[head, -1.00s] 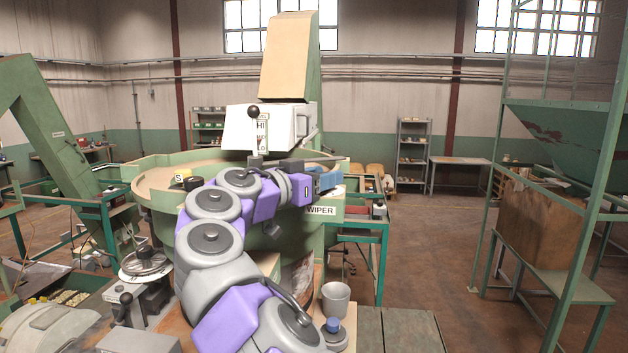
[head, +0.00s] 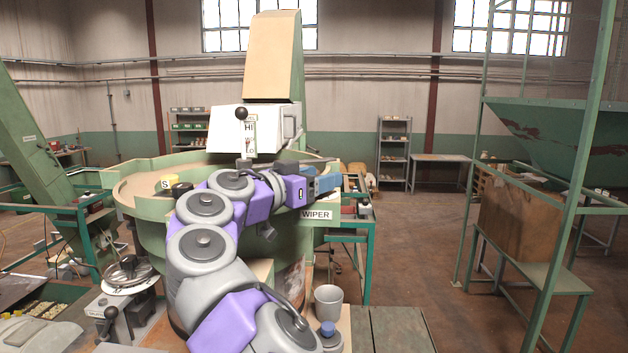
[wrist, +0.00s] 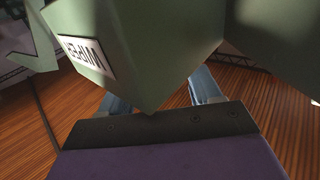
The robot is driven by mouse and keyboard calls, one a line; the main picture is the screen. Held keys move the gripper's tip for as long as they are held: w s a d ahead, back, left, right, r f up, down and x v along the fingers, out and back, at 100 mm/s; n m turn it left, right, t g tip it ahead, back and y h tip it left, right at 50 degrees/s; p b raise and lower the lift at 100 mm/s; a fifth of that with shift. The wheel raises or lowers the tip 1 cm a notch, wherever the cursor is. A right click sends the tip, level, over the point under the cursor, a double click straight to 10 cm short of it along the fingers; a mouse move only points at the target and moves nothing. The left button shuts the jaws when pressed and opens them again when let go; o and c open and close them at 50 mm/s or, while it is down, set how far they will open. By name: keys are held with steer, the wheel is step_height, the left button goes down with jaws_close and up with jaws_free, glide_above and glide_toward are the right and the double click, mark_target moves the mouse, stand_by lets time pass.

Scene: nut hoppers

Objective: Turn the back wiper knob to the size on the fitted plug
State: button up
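A green housing with a white WIPER label (head: 316,215) stands on the right rim of the round bowl. The label also shows upside down in the wrist view (wrist: 88,57). My gripper (head: 328,181), with blue fingers, is just above and behind the label. In the wrist view the fingers (wrist: 160,95) stand apart, with the green housing's corner in front of them. Their tips are hidden, and I see nothing held. I cannot make out the back wiper knob. A yellow piece marked S (head: 168,181) sits on the bowl's left rim beside a black knob; I cannot tell whether it is the fitted plug.
A white box with a HI/LO scale and a black ball lever (head: 240,114) stands behind my arm. A grey cup (head: 328,301) and a blue-topped piece (head: 327,328) are at the front. A green frame with a hopper (head: 560,130) stands at right.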

steer(key=shift+o, duration=0.2)
steer(key=shift+s+a, duration=0.1)
steer(key=shift+s, duration=0.2)
steer(key=shift+s+a+f, duration=0.1)
steer(key=shift+s+a, duration=0.2)
steer(key=shift+a, duration=0.15)
steer(key=v, duration=1.6)
steer(key=shift+a+p, duration=0.15)
steer(key=shift+p, duration=0.2)
